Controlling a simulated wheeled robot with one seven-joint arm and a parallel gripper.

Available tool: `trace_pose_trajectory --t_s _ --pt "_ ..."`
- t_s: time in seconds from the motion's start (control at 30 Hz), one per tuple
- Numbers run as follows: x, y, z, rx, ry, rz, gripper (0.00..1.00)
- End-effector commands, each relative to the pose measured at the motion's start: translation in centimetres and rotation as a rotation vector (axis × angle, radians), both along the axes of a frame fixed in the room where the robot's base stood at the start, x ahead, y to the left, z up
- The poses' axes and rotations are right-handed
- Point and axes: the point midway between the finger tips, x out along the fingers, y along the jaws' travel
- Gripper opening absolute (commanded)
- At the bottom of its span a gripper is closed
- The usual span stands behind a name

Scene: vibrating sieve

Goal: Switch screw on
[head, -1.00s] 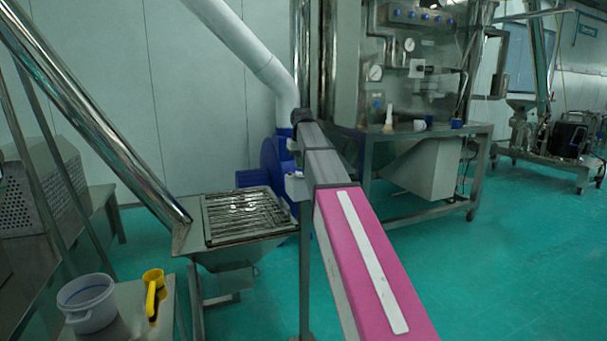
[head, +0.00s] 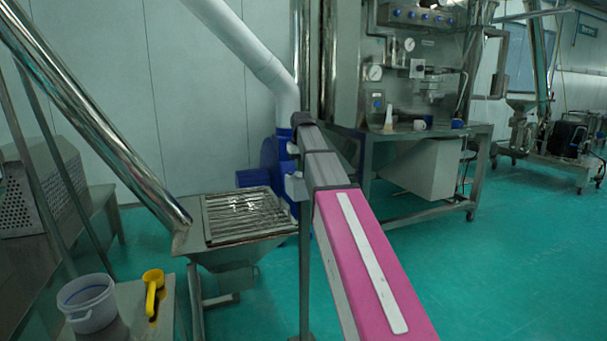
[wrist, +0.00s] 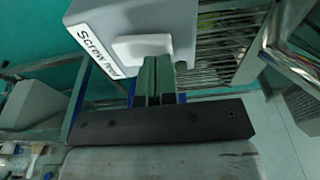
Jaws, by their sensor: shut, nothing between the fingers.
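The grey control box (wrist: 138,22), with a label that starts with "Screw" (wrist: 92,45), fills the top of the wrist view. A white switch plate or rocker (wrist: 142,50) sits on its face. My gripper (wrist: 157,62) has its green fingers shut with nothing between them. The fingertips are right at the lower edge of the white part; I cannot tell whether they touch it. In the head view a small pale box (head: 296,187) is by the post beside my arm. My fingers are hidden in that view. The switch's position is not readable.
A metal hopper with a grate (head: 245,218) stands left of the post, with a shiny inclined tube (head: 95,120) meeting it. A white bucket (head: 88,303) and a yellow scoop (head: 153,290) are at lower left. A steel machine stand (head: 430,135) is behind; green floor (head: 510,250) is clear at right.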

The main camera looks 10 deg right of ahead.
Motion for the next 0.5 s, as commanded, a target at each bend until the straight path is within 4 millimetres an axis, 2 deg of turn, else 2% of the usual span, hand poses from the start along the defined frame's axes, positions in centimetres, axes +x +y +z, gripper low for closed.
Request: trace_pose_trajectory --t_s 0.5 --pt "-0.02 -0.02 -0.69 0.000 0.000 0.000 0.00"
